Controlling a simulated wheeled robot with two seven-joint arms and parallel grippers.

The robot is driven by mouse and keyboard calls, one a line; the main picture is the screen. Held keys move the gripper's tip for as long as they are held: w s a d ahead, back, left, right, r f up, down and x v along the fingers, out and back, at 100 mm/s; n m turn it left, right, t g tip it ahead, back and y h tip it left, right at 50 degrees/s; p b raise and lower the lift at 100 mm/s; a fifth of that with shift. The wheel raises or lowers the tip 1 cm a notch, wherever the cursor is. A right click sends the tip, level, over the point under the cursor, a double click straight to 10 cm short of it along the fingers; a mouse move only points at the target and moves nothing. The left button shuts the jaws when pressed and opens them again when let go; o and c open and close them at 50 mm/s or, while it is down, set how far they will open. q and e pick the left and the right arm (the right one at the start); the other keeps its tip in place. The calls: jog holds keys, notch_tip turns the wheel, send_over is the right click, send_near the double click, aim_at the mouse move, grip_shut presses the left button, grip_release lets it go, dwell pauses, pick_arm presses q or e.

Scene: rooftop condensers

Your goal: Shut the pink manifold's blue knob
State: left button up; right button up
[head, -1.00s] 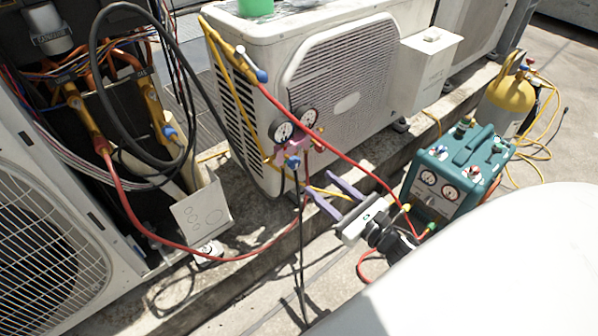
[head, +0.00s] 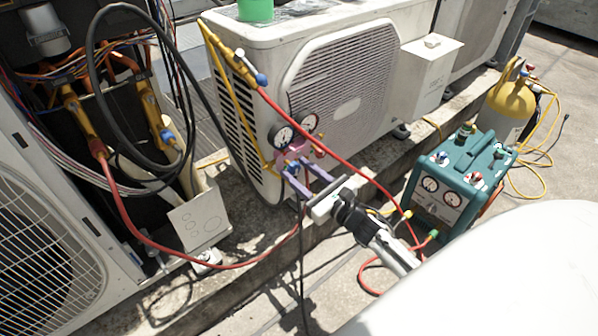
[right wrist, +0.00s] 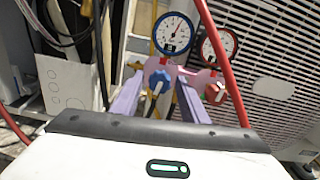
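The pink manifold (head: 299,147) hangs at the front corner of the white condenser unit, with two round gauges above it. In the right wrist view the manifold (right wrist: 182,70) carries a blue knob (right wrist: 158,83) at left and a red knob (right wrist: 215,92) at right. My right gripper (head: 294,167) has two purple fingers, apart and pointing at the manifold. In the right wrist view the fingers (right wrist: 160,84) lie on either side of the blue knob, with a gap to each; I cannot tell whether they reach its depth. My left gripper is not in view.
A red hose (head: 345,150) runs from the upper left past the manifold to the teal machine (head: 455,180). A yellow cylinder (head: 508,98) stands behind that machine. Black hoses hang below and left of the manifold. An open unit with pipes (head: 85,120) is at left.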

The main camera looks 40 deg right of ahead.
jog(key=c, duration=0.8)
jog(key=shift+c, duration=0.2)
